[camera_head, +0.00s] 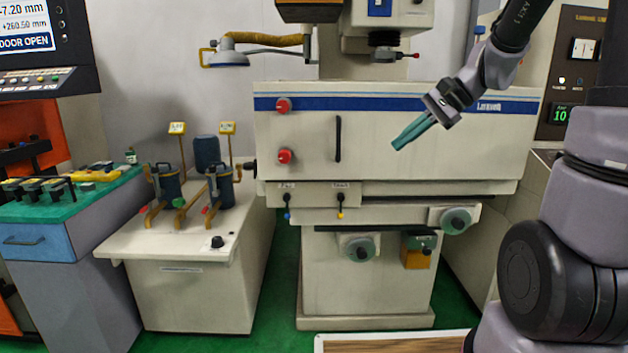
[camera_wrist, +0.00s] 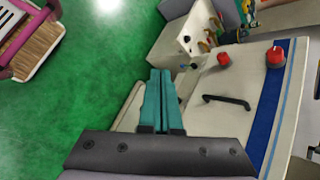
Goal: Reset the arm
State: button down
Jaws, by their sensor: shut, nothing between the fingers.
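My gripper (camera_head: 396,146) has teal fingers, shut together with nothing between them. In the head view it points down and left in front of the white machine's front panel (camera_head: 420,165), right of the black vertical handle (camera_head: 338,138). The wrist view shows the closed fingers (camera_wrist: 159,85) over the machine's edge and the green floor, with the handle (camera_wrist: 227,101) to their right. My arm reaches in from the upper right of the head view.
Red knobs (camera_head: 284,105) sit on the panel's left side. A pump cabinet (camera_head: 190,260) and a teal-topped tool bench (camera_head: 70,205) stand to the left. A control screen (camera_head: 25,30) hangs upper left. Green floor (camera_wrist: 110,50) is open in the wrist view, with a wood-topped item (camera_wrist: 32,40) at its corner.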

jog(key=s+d+r+n+t+h, duration=0.2)
jog(key=s+r+n+h, duration=0.1)
jog(key=s, duration=0.4)
jog(key=s+d+r+n+t+h, duration=0.2)
jog(key=s+r+n+h, duration=0.1)
jog(key=s, duration=0.4)
jog(key=shift+s+d+r, duration=0.4)
jog(key=shift+r, duration=0.3)
